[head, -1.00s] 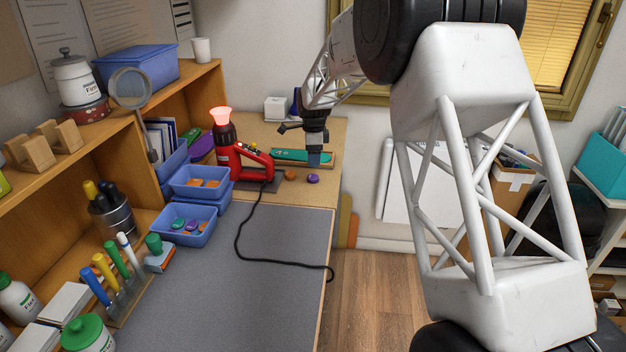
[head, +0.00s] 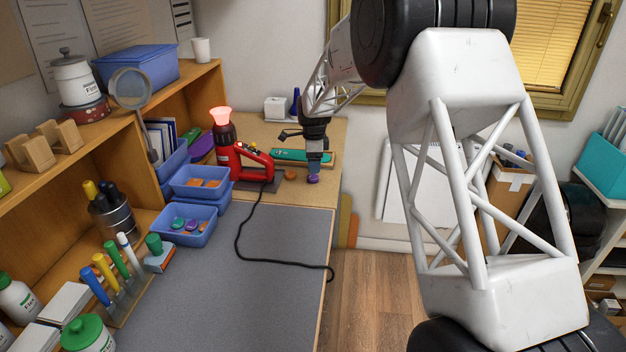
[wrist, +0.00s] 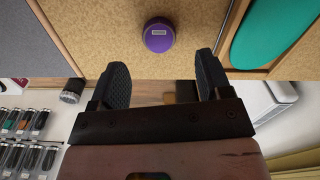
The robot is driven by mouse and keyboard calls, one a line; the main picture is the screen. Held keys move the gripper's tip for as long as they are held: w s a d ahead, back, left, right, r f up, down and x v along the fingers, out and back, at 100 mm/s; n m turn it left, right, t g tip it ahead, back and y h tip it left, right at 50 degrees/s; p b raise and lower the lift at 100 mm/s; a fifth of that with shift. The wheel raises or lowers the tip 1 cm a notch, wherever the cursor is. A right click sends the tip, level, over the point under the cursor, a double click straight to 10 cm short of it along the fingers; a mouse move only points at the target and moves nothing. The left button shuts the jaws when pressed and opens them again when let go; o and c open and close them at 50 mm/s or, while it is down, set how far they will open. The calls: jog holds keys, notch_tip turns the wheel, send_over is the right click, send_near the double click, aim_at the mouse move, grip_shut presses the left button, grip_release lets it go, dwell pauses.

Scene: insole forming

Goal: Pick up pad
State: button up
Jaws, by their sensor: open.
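A small round purple pad (head: 313,180) with a pale label lies on the tan bench top near its right edge. In the wrist view the purple pad (wrist: 159,35) sits ahead of my fingertips, roughly centred between them. My gripper (head: 314,170) is above the pad in the head view, pointing down. In the wrist view my gripper (wrist: 160,72) is open and empty, with a finger on each side and clear space between them. An orange pad (head: 291,174) lies to the left of the purple one.
A red heat tool (head: 250,165) with a glowing top stands left of my gripper, its black cord trailing over the grey mat (head: 240,270). A teal insole (head: 290,155) lies behind. Blue bins (head: 190,225) holding more pads stand at the left.

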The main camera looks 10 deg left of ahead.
aim_at(314, 177)
jog(key=shift+d+f, duration=0.1)
jog(key=shift+f, duration=2.5)
jog(key=c, duration=1)
